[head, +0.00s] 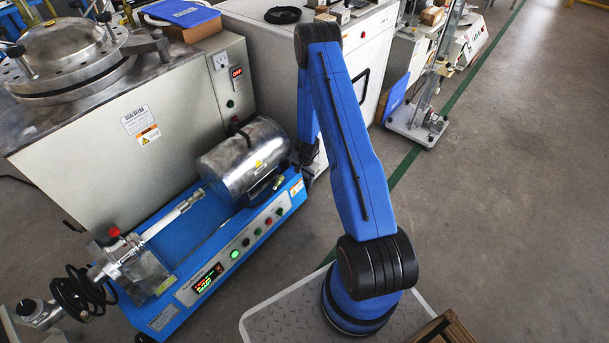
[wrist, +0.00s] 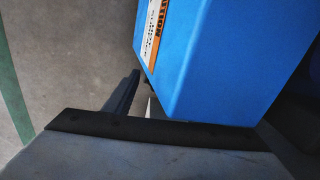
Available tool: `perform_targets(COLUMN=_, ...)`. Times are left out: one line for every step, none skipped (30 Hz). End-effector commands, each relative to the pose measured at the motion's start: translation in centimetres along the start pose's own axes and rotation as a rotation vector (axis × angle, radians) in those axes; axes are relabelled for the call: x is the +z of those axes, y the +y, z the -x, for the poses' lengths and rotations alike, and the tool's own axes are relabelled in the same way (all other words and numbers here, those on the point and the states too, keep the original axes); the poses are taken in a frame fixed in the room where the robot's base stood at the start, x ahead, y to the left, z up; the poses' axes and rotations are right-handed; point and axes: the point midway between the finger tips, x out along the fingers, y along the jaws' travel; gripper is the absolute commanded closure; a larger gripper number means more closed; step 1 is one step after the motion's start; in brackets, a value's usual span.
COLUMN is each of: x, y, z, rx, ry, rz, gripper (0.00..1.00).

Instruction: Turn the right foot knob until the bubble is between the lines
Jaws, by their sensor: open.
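The blue machine base (head: 245,222) carries a shiny metal cylinder (head: 245,158) and a front panel with buttons and a lit display. My gripper (head: 308,174) is low beside the right end of this base, partly hidden behind my forearm. The wrist view shows the blue base corner (wrist: 215,65) close up, with an orange-and-white caution label. A dark finger-like part (wrist: 123,96) of my gripper stands left of the corner. My gripper is open; I see nothing held in it. The right foot knob cannot be made out clearly. The bubble and its lines cannot be made out.
A large grey cabinet (head: 185,98) with a metal vessel stands behind the machine. A white cabinet (head: 270,55) is behind my arm. Open grey floor (head: 510,180) lies to the right, with a green line. A small stand (head: 418,125) is at the upper right.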

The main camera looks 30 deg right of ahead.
Motion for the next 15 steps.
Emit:
perform_targets(x=0.0, y=0.0, z=0.3, rx=-0.001, ry=0.001, rz=0.0, gripper=0.49)
perform_targets(x=-0.1, y=-0.1, z=0.5, rx=-0.001, ry=0.001, rz=-0.001, gripper=0.49)
perform_targets(x=-0.1, y=-0.1, z=0.9, rx=-0.001, ry=0.001, rz=0.001, gripper=0.49)
perform_targets(x=-0.1, y=-0.1, z=1.2, rx=-0.002, ry=0.001, rz=-0.001, gripper=0.49)
perform_targets(x=-0.1, y=-0.1, z=1.7, rx=-0.002, ry=0.002, rz=0.001, gripper=0.49)
perform_targets(x=-0.1, y=-0.1, z=2.2, rx=-0.003, ry=0.002, rz=0.0, gripper=0.49)
perform_targets(x=-0.1, y=-0.1, z=2.7, rx=-0.002, ry=0.001, rz=0.0, gripper=0.49)
perform_targets(x=-0.1, y=0.0, z=3.1, rx=-0.001, ry=0.001, rz=0.001, gripper=0.49)
perform_targets(x=-0.1, y=-0.1, z=3.9, rx=-0.002, ry=0.001, rz=0.0, gripper=0.49)
perform_targets(x=-0.1, y=-0.1, z=4.4, rx=-0.002, ry=0.001, rz=0.0, gripper=0.49)
perform_targets(x=-0.1, y=-0.1, z=4.9, rx=-0.002, ry=0.002, rz=0.001, gripper=0.49)
perform_targets(x=-0.1, y=-0.1, z=5.6, rx=-0.003, ry=0.002, rz=0.0, gripper=0.49)
perform_targets(x=-0.1, y=-0.1, z=6.1, rx=-0.002, ry=0.003, rz=0.0, gripper=0.49)
perform_targets(x=-0.1, y=-0.1, z=6.6, rx=-0.002, ry=0.002, rz=0.0, gripper=0.49)
perform_targets(x=-0.1, y=-0.1, z=7.2, rx=-0.002, ry=0.001, rz=0.0, gripper=0.49)
